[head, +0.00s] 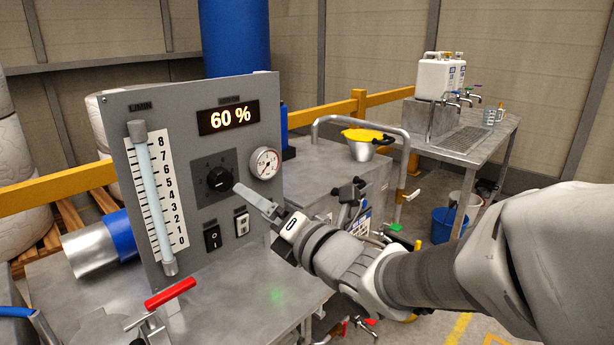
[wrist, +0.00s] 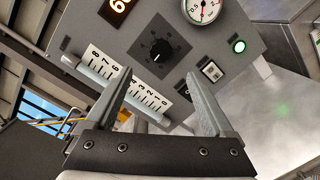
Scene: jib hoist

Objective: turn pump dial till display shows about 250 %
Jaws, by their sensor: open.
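The pump dial (head: 218,179) is a round black knob on a dark square scale plate in the middle of a grey upright panel (head: 140,100). It also shows in the wrist view (wrist: 160,50), ahead of the fingertips, with a white pointer mark. The display (head: 229,117) above it reads 60 %. My gripper (head: 252,197) is in front of the panel, just right of and below the dial in the head view. In the wrist view my gripper (wrist: 158,78) has its two fingers wide apart with nothing between them. I see no contact with the dial.
A flow tube (head: 154,195) with a 0 to 8 scale is left of the dial. A gauge (head: 265,163) is on its right. A black rocker switch (head: 212,237) and a light switch (head: 242,223) are below. A red-handled valve (head: 170,293) stands on the bench in front.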

